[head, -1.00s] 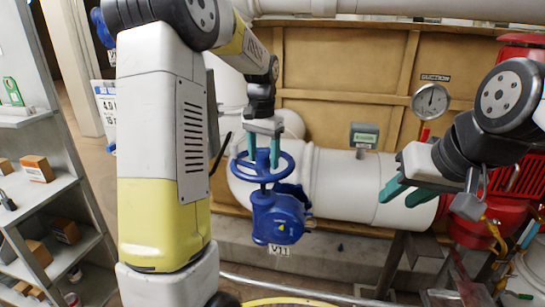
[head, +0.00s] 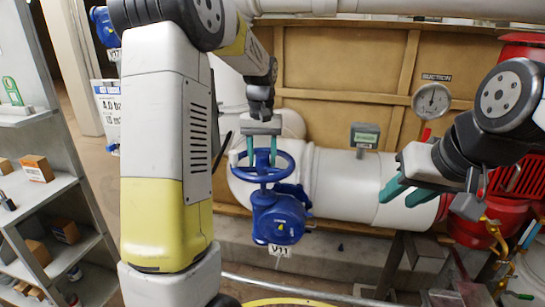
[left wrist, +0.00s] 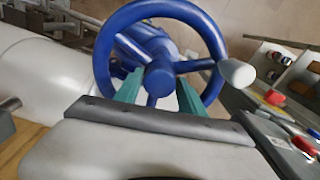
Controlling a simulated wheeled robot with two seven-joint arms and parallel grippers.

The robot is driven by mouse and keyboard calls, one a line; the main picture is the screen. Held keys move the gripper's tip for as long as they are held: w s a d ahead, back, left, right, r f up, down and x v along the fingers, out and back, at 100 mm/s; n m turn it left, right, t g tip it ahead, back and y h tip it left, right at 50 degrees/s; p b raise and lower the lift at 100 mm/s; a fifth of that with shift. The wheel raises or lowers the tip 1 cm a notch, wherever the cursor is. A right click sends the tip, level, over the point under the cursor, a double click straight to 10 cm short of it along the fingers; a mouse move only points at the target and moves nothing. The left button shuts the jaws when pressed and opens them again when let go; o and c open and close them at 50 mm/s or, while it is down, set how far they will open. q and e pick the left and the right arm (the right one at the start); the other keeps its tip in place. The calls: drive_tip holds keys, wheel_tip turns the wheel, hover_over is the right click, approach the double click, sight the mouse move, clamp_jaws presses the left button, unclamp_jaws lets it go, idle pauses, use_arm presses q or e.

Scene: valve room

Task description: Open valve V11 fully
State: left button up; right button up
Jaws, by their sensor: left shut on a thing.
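Valve V11 is a blue valve (head: 278,222) with a white V11 tag (head: 280,250) below it. Its blue handwheel (head: 284,172) lies roughly level on top; in the left wrist view the handwheel (left wrist: 215,40) shows its spokes, hub and a pale knob on the rim. My left gripper (head: 262,158) comes down from above onto the wheel. Its teal fingers (left wrist: 159,88) stand on either side of the hub area, shut on the handwheel; the exact contact is hard to see. My right gripper (head: 400,196) is open and empty, to the right in front of the white pipe.
A large white pipe (head: 340,185) runs behind the valve. A suction gauge (head: 431,100) and red equipment (head: 490,215) stand at the right. A shelf (head: 40,195) with small boxes is at the far left. Another blue valve (head: 105,25) shows at the upper left.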

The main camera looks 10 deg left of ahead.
use_arm(q)
drive_tip(key=n, duration=0.4)
drive_tip(key=s+n, duration=0.1)
drive_tip(key=n, duration=0.1)
drive_tip(key=shift+d+f, duration=0.1)
drive_tip(key=shift+d, duration=0.15)
drive_tip(key=n, duration=0.6)
drive_tip(key=shift+d, duration=0.1)
drive_tip(key=o, duration=1.3)
wheel_tip(320, 180, up, 6)
drive_tip(key=shift+w+f, duration=0.15)
drive_tip(key=shift+f, duration=0.1)
drive_tip(key=shift+r, duration=0.6)
